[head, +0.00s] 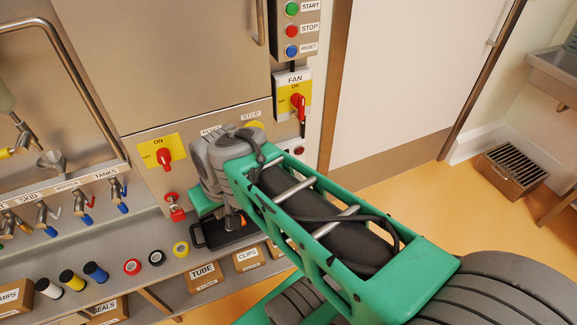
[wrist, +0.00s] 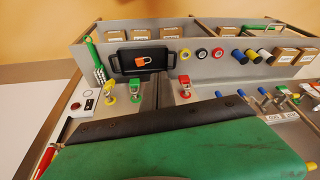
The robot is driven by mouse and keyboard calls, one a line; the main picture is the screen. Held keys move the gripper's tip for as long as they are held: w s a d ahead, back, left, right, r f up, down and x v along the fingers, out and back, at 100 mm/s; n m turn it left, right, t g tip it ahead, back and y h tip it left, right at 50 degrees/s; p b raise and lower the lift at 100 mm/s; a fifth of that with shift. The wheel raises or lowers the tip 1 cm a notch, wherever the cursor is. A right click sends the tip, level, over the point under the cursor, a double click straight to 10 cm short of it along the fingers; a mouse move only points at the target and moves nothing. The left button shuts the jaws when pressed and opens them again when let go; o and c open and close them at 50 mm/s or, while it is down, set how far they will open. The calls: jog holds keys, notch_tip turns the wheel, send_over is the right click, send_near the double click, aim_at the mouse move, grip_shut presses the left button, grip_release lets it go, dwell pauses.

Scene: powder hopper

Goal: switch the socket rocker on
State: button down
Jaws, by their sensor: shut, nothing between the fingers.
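A small pale plate with a dark part and a red spot, which looks like the socket (head: 302,151), is on the right edge of the panel, below the fan switch. It also shows at the left of the wrist view (wrist: 91,100). It is too small to tell how its rocker is set. My gripper (wrist: 150,118) is shut and empty, its green and black body across the bottom of the wrist view. In the head view my arm hides its fingertips. The gripper appears apart from the socket, which lies to the right of my wrist in the head view.
A yellow-backed red ON switch (head: 164,158) and the FAN switch (head: 297,102) flank my wrist. START, STOP and RESET buttons (head: 291,31) are above. A black tray (head: 207,236) with an orange padlock (wrist: 143,61) lies on the shelf. Valves crowd the left.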

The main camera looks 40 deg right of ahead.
jog(key=w+d+f+m+t+b, duration=0.3)
jog(key=w+d+f+m+b, duration=0.15)
jog(key=d+f, duration=0.35)
jog(key=w+d+f+m+t+b, duration=0.2)
jog(key=w+d+f+m+b, duration=0.1)
jog(key=d+f+m+b, duration=0.4)
jog(key=s+d+f+m+t+h+b, duration=0.1)
jog(key=d+m, duration=0.3)
jog(key=d, duration=0.4)
jog(key=s+d+f+m+t+h+b, duration=0.1)
jog(key=s+d+f+m+t+h, duration=0.1)
jog(key=d+m, duration=0.3)
jog(key=s+d+t, duration=0.1)
jog(key=d, duration=0.1)
jog(key=shift+d+f+h, duration=0.2)
jog(key=shift+d+h, duration=0.15)
jog(key=shift+h, duration=0.05)
jog(key=r+b+x, duration=0.1)
jog(key=b+x, duration=0.1)
jog(key=x, duration=1.1)
jog(key=shift+w+d, duration=0.2)
jog(key=shift+w, duration=0.35)
